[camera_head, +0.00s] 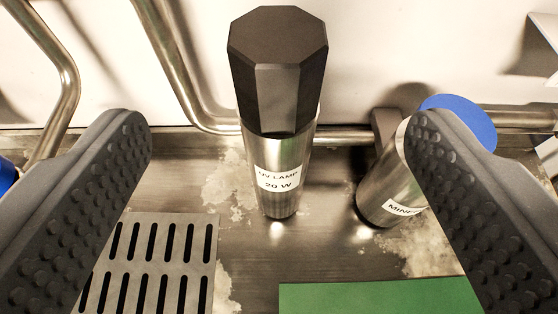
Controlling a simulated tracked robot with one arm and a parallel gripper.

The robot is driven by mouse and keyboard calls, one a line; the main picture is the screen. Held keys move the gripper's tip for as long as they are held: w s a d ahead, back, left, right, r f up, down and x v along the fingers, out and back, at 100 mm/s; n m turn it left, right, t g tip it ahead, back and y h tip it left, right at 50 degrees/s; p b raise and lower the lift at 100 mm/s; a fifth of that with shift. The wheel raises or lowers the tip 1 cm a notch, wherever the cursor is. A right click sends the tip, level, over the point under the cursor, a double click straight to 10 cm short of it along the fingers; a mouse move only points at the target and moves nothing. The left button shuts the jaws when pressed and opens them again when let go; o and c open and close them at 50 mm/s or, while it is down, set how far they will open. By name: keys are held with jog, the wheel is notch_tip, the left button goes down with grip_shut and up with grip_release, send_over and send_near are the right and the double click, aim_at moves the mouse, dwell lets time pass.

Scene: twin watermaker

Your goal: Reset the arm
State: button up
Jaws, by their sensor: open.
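My gripper (278,145) is open, with its two dark studded fingers wide apart at the left and right of the view. Nothing is held between them. Beyond the gap stands a steel cylinder labelled "UV LAMP 20 W" (283,200) with a black octagonal cap (278,65). It looks upright and apart from both fingers in the picture. My right finger hides part of a second steel cylinder (380,192) with a blue top (465,112) and a partly visible label starting "MINE".
Bent metal pipes (180,70) run along the pale back wall (385,50). A slotted metal grate (205,245) lies at lower left. A green panel (385,298) lies at the bottom. The stained dark surface (250,265) is bare between them. A blue object shows at the far left edge.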

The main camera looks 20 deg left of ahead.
jog(key=shift+r, duration=0.1)
jog(key=s+d+r+m+t+h+b, duration=0.1)
jog(key=d+r, duration=0.4)
jog(key=r, duration=0.4)
jog(key=s+d+r+m+t+h, duration=0.1)
jog(key=d+r, duration=0.4)
jog(key=r, duration=0.4)
jog(key=s+d+r+h, duration=0.1)
jog(key=s+d+r, duration=0.2)
jog(key=r, duration=0.3)
jog(key=s+d+r+m+h+b, duration=0.1)
jog(key=s+d+r, duration=0.3)
jog(key=s+r, duration=0.2)
jog(key=shift+d+r+t, duration=0.2)
jog(key=shift+t, duration=0.1)
jog(key=shift+s, duration=0.1)
